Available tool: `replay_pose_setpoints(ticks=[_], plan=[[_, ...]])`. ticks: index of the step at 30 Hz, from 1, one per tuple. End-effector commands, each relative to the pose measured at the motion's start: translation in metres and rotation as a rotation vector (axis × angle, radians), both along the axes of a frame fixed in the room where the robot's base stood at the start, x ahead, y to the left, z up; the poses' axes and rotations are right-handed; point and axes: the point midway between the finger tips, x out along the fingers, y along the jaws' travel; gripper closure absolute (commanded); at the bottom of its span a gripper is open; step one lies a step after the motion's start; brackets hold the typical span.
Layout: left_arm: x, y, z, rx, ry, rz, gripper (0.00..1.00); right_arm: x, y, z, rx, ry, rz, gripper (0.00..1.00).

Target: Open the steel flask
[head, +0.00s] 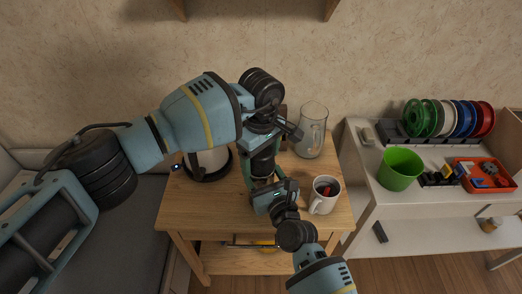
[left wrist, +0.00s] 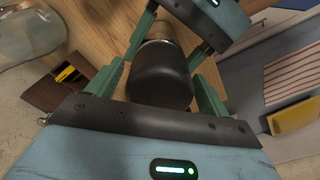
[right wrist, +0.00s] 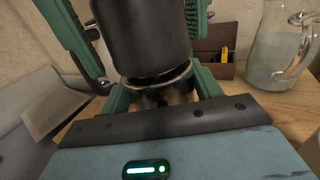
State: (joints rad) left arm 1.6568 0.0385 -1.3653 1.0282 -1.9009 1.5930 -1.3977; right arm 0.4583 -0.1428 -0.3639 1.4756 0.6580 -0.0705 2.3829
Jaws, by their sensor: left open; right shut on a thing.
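The steel flask (head: 263,167) stands upright on the small wooden table, mostly hidden in the head view by my grippers. Its dark cap (left wrist: 160,72) fills the middle of the left wrist view. My left gripper (head: 261,150) is open, its green fingers on either side of the cap, with gaps visible. In the right wrist view the dark cap (right wrist: 145,38) sits above a shiny steel ring (right wrist: 155,82). My right gripper (right wrist: 160,97) is shut on the flask below that ring. The flask's lower part is hidden.
On the table (head: 195,215) are a glass pitcher (head: 312,128) behind right, a white mug (head: 325,200) with something red inside, and a dark brown caddy (right wrist: 214,52). A white shelf at right holds a green bucket (head: 399,169), a red tray (head: 500,184) and coloured spools.

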Motion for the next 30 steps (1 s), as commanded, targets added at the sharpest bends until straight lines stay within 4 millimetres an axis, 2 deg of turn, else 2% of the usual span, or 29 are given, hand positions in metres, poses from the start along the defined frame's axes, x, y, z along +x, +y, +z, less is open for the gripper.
replay_pose_setpoints(ticks=[5, 6, 16, 22, 30], plan=[[0.0000, -0.0001, -0.0001, 0.000, 0.000, 0.000, 0.20, -0.0002, -0.0001, -0.0007, -0.001, 0.001, 0.000, 1.00], [0.0000, -0.0001, 0.0000, 0.000, 0.000, 0.000, 0.23, -0.0002, -0.0001, -0.0007, -0.001, 0.001, 0.000, 1.00], [0.0000, -0.0001, 0.0002, 0.000, 0.000, 0.000, 0.65, -0.0001, -0.0002, -0.0007, -0.001, 0.001, 0.000, 1.00], [0.0000, -0.0001, 0.0005, 0.000, 0.000, 0.092, 0.65, -0.0001, -0.0002, -0.0007, -0.001, 0.001, 0.000, 1.00], [0.0001, -0.0001, 0.0010, 0.000, 0.000, 0.506, 0.65, -0.0001, -0.0003, -0.0008, -0.002, 0.001, 0.000, 1.00]])
